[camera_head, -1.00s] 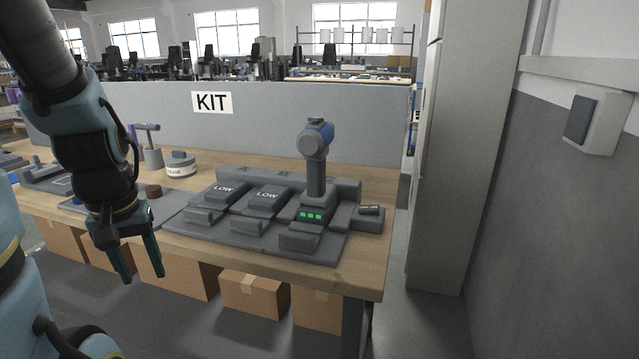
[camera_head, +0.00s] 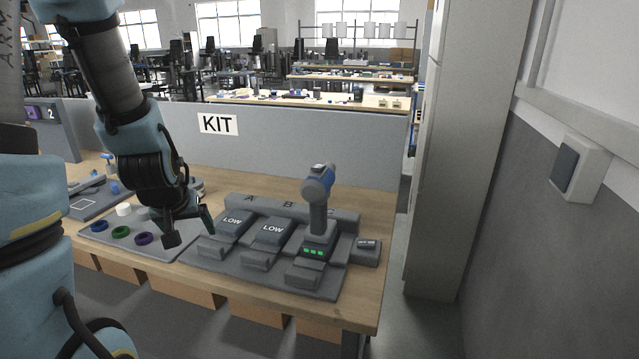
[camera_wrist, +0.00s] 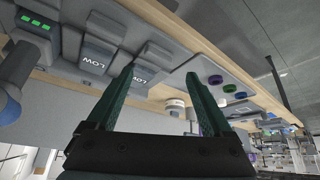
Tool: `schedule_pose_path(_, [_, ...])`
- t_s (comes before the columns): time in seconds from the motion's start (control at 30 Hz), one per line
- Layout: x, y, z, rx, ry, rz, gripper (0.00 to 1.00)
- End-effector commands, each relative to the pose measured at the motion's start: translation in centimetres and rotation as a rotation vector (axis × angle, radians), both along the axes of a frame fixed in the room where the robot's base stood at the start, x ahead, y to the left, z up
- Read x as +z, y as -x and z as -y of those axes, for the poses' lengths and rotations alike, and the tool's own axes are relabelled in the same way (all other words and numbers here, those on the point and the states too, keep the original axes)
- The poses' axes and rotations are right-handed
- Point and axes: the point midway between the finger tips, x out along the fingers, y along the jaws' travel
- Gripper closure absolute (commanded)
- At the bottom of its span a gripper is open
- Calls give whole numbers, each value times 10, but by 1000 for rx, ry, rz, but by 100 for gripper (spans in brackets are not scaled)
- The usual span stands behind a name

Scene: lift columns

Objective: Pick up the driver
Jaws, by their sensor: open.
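The driver (camera_head: 318,190) has a blue and grey head and a dark upright handle. It stands upright in the right dock of the grey charging station (camera_head: 325,290), under the letter C, with green lights at its base. In the wrist view the driver (camera_wrist: 14,90) shows at the left edge, partly cut off. My gripper (camera_head: 190,230) is left of the driver, above the station's left end and the mat beside it. In the wrist view my gripper (camera_wrist: 162,80) has its two green fingers apart with nothing between them.
Two grey packs marked LOW (camera_head: 233,222) (camera_head: 271,232) sit in the docks left of the driver. A mat (camera_head: 165,249) with blue, green and purple rings (camera_head: 121,232) lies further left. A grey KIT partition (camera_head: 300,140) stands behind the bench, a tall cabinet (camera_head: 450,150) to the right.

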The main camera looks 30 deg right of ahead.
Motion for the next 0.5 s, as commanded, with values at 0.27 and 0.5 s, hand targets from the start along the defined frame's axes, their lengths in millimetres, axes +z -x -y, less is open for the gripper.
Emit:
schedule_pose_path(0.27, [-36,-34,100,-143,109,321,15])
schedule_pose_path(0.5, [-49,-16,180,-292,251,618,15])
